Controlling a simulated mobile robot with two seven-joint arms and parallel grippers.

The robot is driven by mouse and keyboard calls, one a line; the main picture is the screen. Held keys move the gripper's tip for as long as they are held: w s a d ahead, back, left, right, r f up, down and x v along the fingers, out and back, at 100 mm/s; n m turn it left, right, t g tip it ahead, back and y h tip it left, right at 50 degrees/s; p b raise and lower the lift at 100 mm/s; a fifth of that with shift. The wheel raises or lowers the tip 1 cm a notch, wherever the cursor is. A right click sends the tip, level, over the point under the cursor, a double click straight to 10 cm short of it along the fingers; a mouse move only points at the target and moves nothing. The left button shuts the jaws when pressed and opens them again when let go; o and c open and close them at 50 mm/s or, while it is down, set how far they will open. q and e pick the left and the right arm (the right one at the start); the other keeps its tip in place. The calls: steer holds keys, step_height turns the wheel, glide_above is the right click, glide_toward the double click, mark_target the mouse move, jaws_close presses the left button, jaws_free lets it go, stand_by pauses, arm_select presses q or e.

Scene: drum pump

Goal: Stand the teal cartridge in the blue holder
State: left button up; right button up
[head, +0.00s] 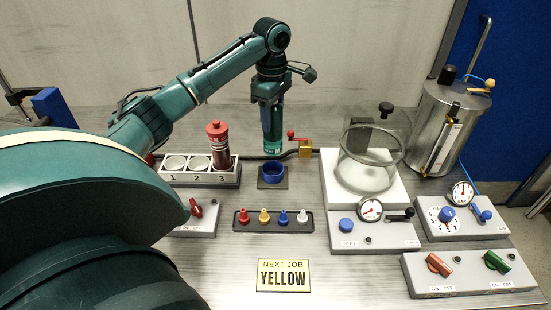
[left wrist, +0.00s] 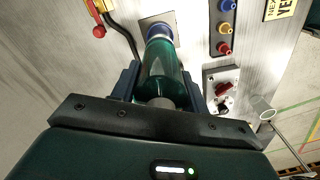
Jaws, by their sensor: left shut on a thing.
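The teal cartridge (head: 272,132) hangs upright from my left gripper (head: 269,100) in the head view. Its lower end is just above the blue holder (head: 272,174), with a small gap showing between them. The holder is a round blue cup on a dark square base. In the left wrist view, my left gripper (left wrist: 158,85) is shut on the teal cartridge (left wrist: 165,70), with one finger on each side. The blue holder (left wrist: 160,31) shows beyond the cartridge's far end, partly hidden by it. My right gripper is not in view.
A numbered rack (head: 230,178) with a red-capped cartridge (head: 219,150) in slot 3 stands left of the holder. A brass valve with a red lever (head: 304,148) is close on the right. A glass bell jar (head: 370,160) stands farther right. A peg strip (head: 273,221) lies in front.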

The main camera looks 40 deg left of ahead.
mark_target(272, 146)
arm_select(q)
step_height(272, 146, down, 10)
steer(key=shift+a+r+p, duration=0.1)
steer(key=shift+p, duration=0.3)
steer(key=shift+f, duration=0.2)
steer(key=o, duration=1.1)
steer(key=shift+r, duration=0.1)
step_height(272, 146, up, 12)
steer(key=shift+r+b, duration=0.1)
steer(key=shift+b, duration=0.45)
